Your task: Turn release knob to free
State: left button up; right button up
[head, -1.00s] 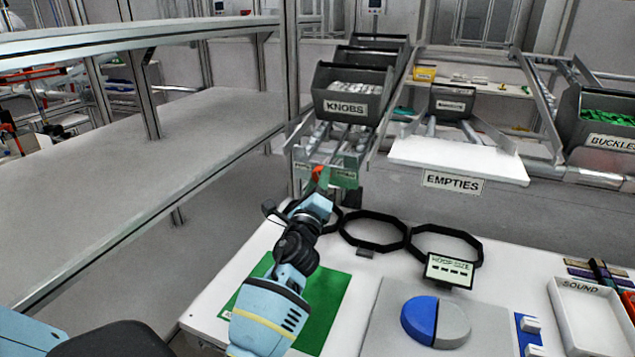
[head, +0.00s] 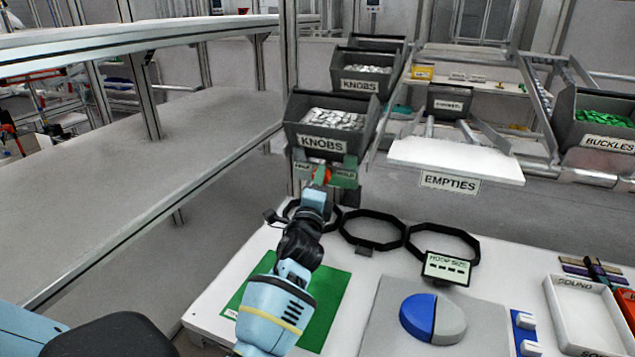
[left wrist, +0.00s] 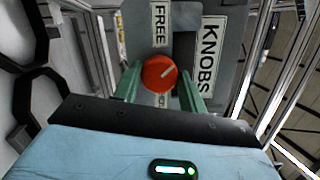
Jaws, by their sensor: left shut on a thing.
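The round red-orange release knob (left wrist: 159,73) has a pale pointer line that slants up and right in the left wrist view, off the line to the FREE label (left wrist: 160,24). A second label below the knob is mostly hidden. My right gripper is out of view.
A second KNOBS bin (head: 362,80) stands behind the front one. A white EMPTIES shelf (head: 455,160) is to the right. Black octagonal rings (head: 372,229) and a small display (head: 447,268) lie on the white table. A grey shelf rack (head: 150,160) stands at left.

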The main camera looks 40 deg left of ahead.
pick_arm(q)
jog(key=shift+f+n, duration=0.1)
jog(key=shift+n, duration=0.2)
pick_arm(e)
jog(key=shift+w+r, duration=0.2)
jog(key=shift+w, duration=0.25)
pick_arm(q)
jog(key=o, duration=1)
jog(key=shift+c, duration=0.2)
jog(key=v, duration=0.7)
jog(key=shift+s+d, duration=0.25)
jog(key=shift+s, duration=0.1)
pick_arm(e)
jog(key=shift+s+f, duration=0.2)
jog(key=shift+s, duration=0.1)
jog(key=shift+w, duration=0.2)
